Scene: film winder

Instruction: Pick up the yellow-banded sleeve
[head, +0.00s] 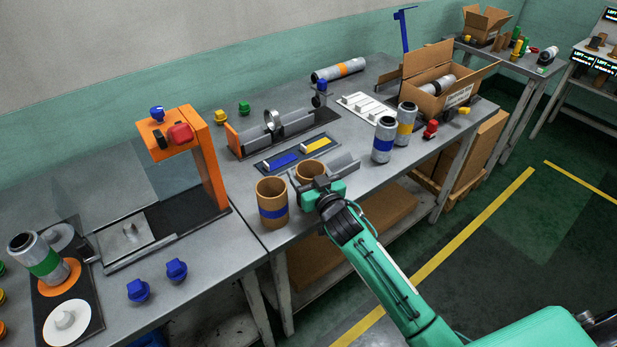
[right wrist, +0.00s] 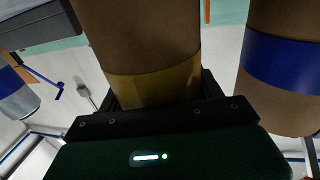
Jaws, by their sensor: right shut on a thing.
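The yellow-banded sleeve (right wrist: 150,45) is a brown cardboard tube. Its yellow band shows between the fingers of my right gripper (right wrist: 155,95) in the right wrist view. In the head view the brown rim of the sleeve (head: 309,168) shows just behind my right gripper (head: 318,186), which is shut on it and hides its lower part. The sleeve looks upright; I cannot tell whether its base touches the table. The blue-banded sleeve (head: 272,202) stands upright to its left, a little apart, and also shows at the right of the right wrist view (right wrist: 285,65). My left gripper is out of view.
A mat with blue and yellow strips (head: 296,155) lies behind the sleeves. Film rolls with a blue band (head: 384,143) and a yellow band (head: 405,125) stand to the right. An open carton (head: 440,100) is at the back right. The orange stand (head: 203,165) is at the left.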

